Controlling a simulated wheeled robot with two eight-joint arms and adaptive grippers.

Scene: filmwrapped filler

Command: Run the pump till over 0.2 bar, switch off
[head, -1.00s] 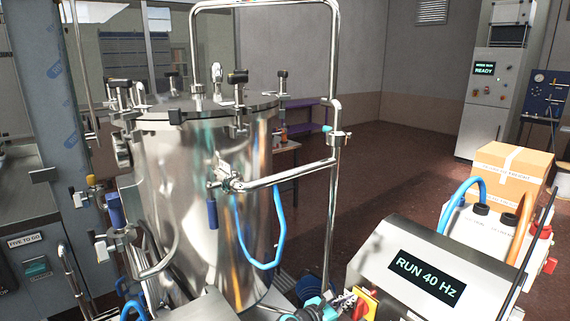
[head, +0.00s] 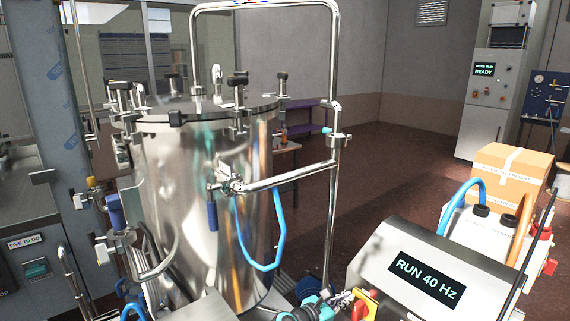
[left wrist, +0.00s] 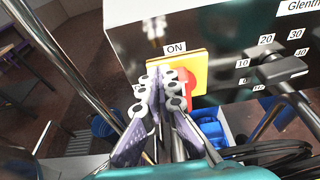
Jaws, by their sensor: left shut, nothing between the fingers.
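The pump's control box (head: 425,270) stands at the lower right of the head view, with a display (head: 426,277) reading "RUN 40 Hz". Its switch has a yellow plate and red knob; the plate (left wrist: 193,68) shows in the left wrist view under an "ON" label. The red knob (left wrist: 187,82) is partly hidden behind my fingers. My left gripper (head: 345,298) is shut and empty, its fingertips (left wrist: 160,88) just in front of the switch. I cannot tell whether they touch it. No pressure reading is legible. My right gripper is out of view.
A large steel tank (head: 195,190) with valves and blue hose stands left of the box. A steel pipe frame (head: 335,80) rises beside it. A scaled dial (left wrist: 270,73) sits right of the switch. A cardboard carton (head: 510,170) and cabinet (head: 488,100) stand behind right.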

